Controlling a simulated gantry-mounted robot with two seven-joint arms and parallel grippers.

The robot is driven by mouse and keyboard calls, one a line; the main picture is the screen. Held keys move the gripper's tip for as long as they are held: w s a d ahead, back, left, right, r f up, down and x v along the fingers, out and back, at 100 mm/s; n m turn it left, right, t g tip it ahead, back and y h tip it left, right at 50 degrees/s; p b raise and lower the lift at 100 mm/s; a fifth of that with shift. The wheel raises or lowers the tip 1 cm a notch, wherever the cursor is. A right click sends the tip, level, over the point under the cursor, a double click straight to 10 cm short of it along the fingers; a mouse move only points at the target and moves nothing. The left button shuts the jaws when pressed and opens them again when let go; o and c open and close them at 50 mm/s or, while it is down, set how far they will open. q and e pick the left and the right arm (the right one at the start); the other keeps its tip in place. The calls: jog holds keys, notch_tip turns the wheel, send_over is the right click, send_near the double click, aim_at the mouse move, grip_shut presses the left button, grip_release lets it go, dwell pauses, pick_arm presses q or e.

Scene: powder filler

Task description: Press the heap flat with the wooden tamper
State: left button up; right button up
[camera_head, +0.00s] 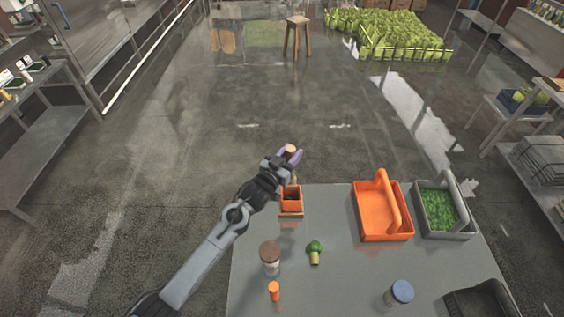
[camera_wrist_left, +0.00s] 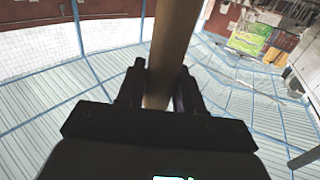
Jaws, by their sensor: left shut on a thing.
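My left gripper (camera_head: 289,160) is shut on the wooden tamper (camera_head: 291,150) at the far edge of the table. In the left wrist view the tamper is a brown wooden shaft (camera_wrist_left: 172,50) between the two fingers (camera_wrist_left: 160,88). My right gripper is not in view.
On the grey table (camera_head: 340,215) stand a brown-lidded jar (camera_head: 270,262), a broccoli piece (camera_head: 315,250), an orange cylinder (camera_head: 274,290) and a blue-lidded jar (camera_head: 400,292). An orange basket (camera_head: 370,230) and a grey basket (camera_head: 435,230) with green contents stand at the right.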

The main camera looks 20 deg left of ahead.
pick_arm(q)
jog(key=shift+w+d+r, duration=0.25)
jog(key=shift+d, duration=0.15)
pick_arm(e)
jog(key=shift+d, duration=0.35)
pick_arm(q)
jog(key=b, duration=0.4)
send_over(292, 182)
jog(key=w, duration=0.1)
jog(key=shift+w+a+f, duration=0.1)
jog(key=shift+a+f, duration=0.05)
jog(key=shift+f, duration=1.35)
jog(key=shift+w+a+f, duration=0.1)
jog(key=shift+a+f, duration=0.05)
jog(key=shift+f, duration=1.35)
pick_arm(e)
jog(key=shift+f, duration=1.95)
pick_arm(q)
jog(key=shift+f, duration=0.1)
jog(key=shift+f+b, duration=3.5)
jog(key=shift+f, duration=1.35)
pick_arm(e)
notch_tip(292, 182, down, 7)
pick_arm(q)
jog(key=shift+r, duration=0.15)
